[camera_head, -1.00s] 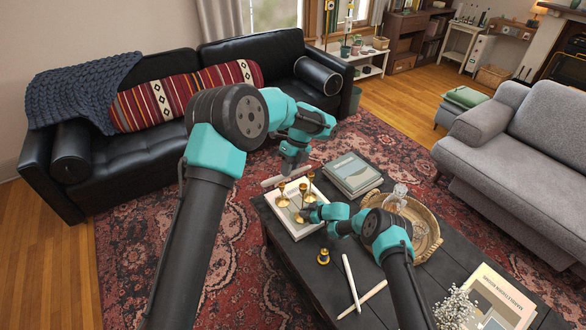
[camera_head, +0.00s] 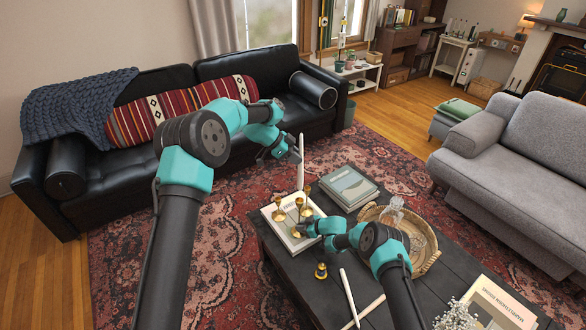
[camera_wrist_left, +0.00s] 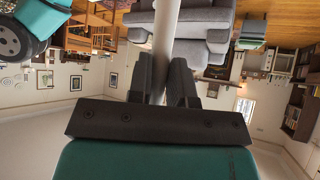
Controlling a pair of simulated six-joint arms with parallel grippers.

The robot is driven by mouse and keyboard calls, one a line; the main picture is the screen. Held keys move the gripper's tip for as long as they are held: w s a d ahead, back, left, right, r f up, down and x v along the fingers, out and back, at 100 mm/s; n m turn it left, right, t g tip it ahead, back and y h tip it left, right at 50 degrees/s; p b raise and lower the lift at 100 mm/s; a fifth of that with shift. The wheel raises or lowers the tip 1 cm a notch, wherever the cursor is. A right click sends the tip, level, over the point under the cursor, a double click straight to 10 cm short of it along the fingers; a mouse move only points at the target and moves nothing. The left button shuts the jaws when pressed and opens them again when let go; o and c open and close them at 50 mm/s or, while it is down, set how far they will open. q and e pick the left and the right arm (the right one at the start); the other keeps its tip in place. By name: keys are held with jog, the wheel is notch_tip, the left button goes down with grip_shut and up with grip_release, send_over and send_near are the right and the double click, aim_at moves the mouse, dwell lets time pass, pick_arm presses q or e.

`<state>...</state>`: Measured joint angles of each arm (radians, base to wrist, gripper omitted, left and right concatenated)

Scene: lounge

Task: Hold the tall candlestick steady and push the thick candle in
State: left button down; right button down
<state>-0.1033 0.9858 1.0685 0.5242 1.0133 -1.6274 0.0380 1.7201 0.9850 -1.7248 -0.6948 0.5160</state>
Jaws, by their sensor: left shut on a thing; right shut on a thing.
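My left gripper (camera_head: 297,157) is shut on a thick white candle (camera_head: 301,176) and holds it upright. The candle also shows in the left wrist view (camera_wrist_left: 166,35), between the dark fingers (camera_wrist_left: 165,88). Its lower end is close above the brass candlesticks in the picture; I cannot tell whether it touches one. The tall brass candlestick (camera_head: 299,208) stands in a small group on a pale book or tray. My right gripper (camera_head: 302,228) is low beside this group, shut on the tall candlestick's lower part; its fingertips are small and partly hidden.
Other brass candlesticks (camera_head: 279,211) stand close by. A short brass holder (camera_head: 321,271) and two thin white candles (camera_head: 349,297) are on the dark table (camera_head: 290,275). A book stack (camera_head: 348,187) and a wicker tray (camera_head: 430,250) with a glass item are to the right.

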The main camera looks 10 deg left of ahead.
pick_arm(q)
jog(key=shift+f, duration=0.15)
pick_arm(e)
jog(key=shift+s+f, duration=0.1)
jog(key=shift+f, duration=0.05)
pick_arm(q)
jog(key=shift+f, duration=4.4)
jog(key=c, duration=1)
grip_release()
jog(key=shift+o, duration=0.2)
jog(key=shift+a, duration=0.15)
jog(key=v, duration=1.1)
jog(key=shift+a+r, duration=0.25)
jog(key=shift+r, duration=0.1)
